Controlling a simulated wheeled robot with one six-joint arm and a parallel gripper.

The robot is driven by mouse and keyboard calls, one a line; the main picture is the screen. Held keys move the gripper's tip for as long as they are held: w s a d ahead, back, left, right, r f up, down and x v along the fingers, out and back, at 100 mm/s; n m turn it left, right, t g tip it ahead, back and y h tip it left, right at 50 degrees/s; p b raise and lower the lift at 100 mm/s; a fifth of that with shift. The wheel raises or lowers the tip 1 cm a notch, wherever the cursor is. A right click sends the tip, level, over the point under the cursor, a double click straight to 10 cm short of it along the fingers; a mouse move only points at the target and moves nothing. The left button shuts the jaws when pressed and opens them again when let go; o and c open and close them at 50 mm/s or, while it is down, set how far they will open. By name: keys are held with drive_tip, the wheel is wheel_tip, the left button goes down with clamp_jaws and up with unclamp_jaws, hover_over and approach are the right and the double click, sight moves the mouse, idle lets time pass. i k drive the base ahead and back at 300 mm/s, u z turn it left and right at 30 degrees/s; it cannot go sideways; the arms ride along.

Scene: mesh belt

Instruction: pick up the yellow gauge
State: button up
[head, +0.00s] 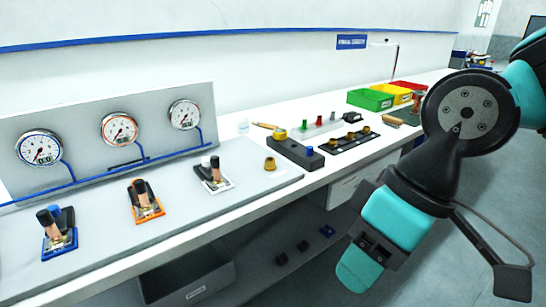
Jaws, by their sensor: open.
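A small yellow round thing (279,134), which may be the yellow gauge, sits on the white bench at mid-picture, beside a yellow-handled tool; it is too small to see a dial. Three larger dial gauges stand on the grey panel at left: one blue-rimmed (40,148), one orange-rimmed (119,129) and one pale-rimmed (185,114). None of these is yellow. My gripper (435,278) hangs at the lower right, in front of the bench edge and over the floor. Its fingers are spread wide, with nothing between them. It is well apart from the yellow thing.
Hand valves on blue, orange (149,212) and white plates stand before the panel. A brass fitting (270,164) is near the board's right end. A dark block (294,152) and a black tray (351,142) lie farther right. Green (369,99), yellow and red bins stand behind.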

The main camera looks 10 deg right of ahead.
sight(278, 134)
drive_tip(key=u, duration=0.45)
drive_tip(key=i, duration=1.6)
drive_tip(key=z, duration=0.8)
